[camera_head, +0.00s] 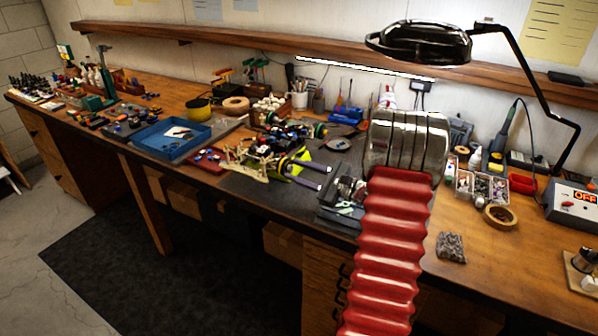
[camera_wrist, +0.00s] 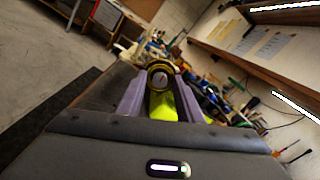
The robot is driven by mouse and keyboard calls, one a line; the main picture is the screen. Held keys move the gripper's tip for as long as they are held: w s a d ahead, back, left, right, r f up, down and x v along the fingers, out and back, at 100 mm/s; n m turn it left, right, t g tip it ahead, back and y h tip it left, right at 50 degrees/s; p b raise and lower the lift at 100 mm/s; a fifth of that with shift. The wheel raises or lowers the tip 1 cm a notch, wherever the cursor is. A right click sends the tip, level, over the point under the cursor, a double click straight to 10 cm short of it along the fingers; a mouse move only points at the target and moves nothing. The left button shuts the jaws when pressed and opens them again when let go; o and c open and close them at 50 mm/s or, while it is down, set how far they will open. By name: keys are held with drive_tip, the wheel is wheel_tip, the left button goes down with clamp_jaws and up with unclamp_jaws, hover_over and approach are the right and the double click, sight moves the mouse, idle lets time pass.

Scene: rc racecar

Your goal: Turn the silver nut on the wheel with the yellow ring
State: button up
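In the wrist view, the wheel with the yellow ring (camera_wrist: 159,67) is straight ahead, with its round face toward me. The silver nut (camera_wrist: 160,80) shows as a small pale spot at its middle, too small to make out clearly. My gripper (camera_wrist: 158,88) is open. Its two purple-grey fingers stand apart on either side of the wheel's lower part, with nothing held. I cannot tell how far the tips are from the nut. In the head view, the dark toy car (camera_head: 283,138) stands on the bench, and my gripper (camera_head: 290,170) is at its near side.
Tools and jars line the back. A lamp (camera_head: 420,42) hangs above at the right.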

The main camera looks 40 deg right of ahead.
drive_tip(key=shift+o, duration=0.3)
drive_tip(key=shift+s+d, duration=0.25)
drive_tip(key=shift+s, duration=0.3)
drive_tip(key=v, duration=1.2)
drive_tip(key=shift+s, duration=0.3)
